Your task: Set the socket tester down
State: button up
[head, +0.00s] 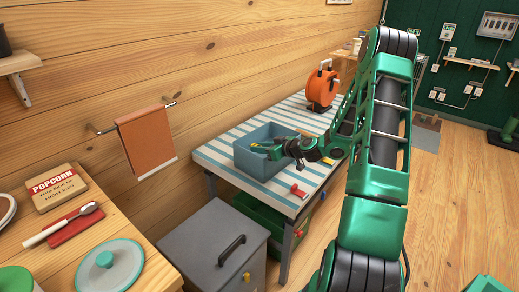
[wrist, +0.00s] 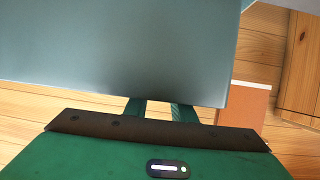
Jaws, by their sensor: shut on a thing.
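My gripper (head: 268,149) reaches in from the right over the blue-grey bin (head: 249,162), which stands on the striped table. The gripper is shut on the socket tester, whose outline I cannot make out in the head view. A small yellow thing shows beside the fingers, and I cannot tell if it is held or lies in the bin. In the wrist view a large smooth grey surface fills the upper part and hides the ends of the green fingers (wrist: 160,110). I cannot tell if it is the tester or the bin.
An orange cable reel (head: 322,86) stands at the table's far end. A small red thing (head: 299,191) lies at the front edge of the striped table (head: 222,154). A grey cabinet (head: 205,247) stands before it. Striped top is bare between bin and reel.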

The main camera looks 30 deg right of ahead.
jog(key=shift+f, duration=0.6)
jog(key=o, duration=1)
jog(key=shift+s+f, duration=0.15)
jog(key=shift+f, duration=0.05)
jog(key=shift+r, duration=0.7)
jog(key=v, duration=1.1)
jog(key=s+a+g, duration=0.6)
jog(key=s+a, duration=0.2)
jog(key=s, duration=0.1)
jog(key=s+r+m+g+h, duration=0.1)
jog(key=s+r+m+g, duration=0.1)
jog(key=s, duration=0.6)
jog(key=s+a+r+m+g+h, duration=0.1)
jog(key=s+r+m, duration=0.3)
jog(key=s, duration=0.5)
jog(key=s+a+r+m+g+h, duration=0.1)
jog(key=s+r+m+g, duration=0.2)
jog(key=s, duration=0.6)
notch_tip(320, 180, up, 2)
jog(key=shift+s+r+m+g, duration=0.1)
jog(key=shift+m+g, duration=0.2)
jog(key=shift+g, duration=0.2)
